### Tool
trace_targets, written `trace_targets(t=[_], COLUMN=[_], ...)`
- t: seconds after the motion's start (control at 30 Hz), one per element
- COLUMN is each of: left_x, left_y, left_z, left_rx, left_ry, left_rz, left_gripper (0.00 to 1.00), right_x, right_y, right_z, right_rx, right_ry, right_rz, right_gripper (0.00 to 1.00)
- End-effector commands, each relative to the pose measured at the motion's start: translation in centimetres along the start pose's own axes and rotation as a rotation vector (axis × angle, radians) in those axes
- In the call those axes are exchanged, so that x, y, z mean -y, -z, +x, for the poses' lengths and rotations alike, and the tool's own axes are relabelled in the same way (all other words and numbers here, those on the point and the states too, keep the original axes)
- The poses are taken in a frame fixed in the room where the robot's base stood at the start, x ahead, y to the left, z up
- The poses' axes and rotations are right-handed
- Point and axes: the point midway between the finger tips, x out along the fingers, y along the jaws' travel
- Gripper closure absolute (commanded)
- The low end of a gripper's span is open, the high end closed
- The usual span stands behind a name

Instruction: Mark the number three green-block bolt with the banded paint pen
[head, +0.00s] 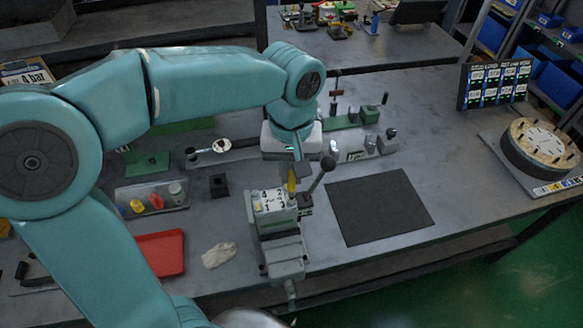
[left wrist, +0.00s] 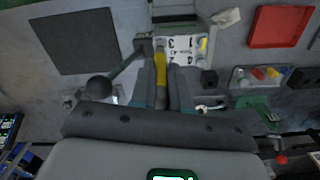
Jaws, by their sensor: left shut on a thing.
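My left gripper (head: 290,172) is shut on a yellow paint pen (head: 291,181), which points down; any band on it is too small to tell. In the left wrist view the pen (left wrist: 161,66) stands between the fingers (left wrist: 161,88). Its lower end is at the edge of the numbered valve block (head: 273,203), beside the numbers; I cannot tell whether it touches a bolt. The block's top carries a white plate with numbers, and a yellow spot shows at its left side. It sits in a grey vise (head: 282,250). The right gripper is not in view.
A black-knobbed lever (head: 318,178) rises close right of the block. A dark mat (head: 379,207) lies to the right, clear. A parts tray (head: 130,207), a red tray (head: 161,256) and a white cloth (head: 219,255) lie left. Valve fixtures (head: 368,148) stand behind.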

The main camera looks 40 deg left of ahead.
Motion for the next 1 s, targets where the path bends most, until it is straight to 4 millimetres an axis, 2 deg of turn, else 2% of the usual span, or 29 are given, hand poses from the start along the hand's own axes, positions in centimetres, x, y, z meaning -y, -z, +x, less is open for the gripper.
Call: trace_targets(t=[0.47,0.9,1.0], left_x=[0.0,0.0,0.0], left_y=[0.0,0.0,0.0], left_z=[0.0,-4.6,-5.1], left_rx=[0.0,-0.001,0.0], left_ry=[0.0,-0.001,-0.001], left_rz=[0.0,0.0,0.0], left_gripper=[1.0,1.0,1.0], right_x=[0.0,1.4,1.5], right_y=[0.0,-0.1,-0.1], right_z=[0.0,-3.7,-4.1], right_rx=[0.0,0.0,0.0], right_ry=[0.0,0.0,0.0], right_rz=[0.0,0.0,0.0], right_gripper=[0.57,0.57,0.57])
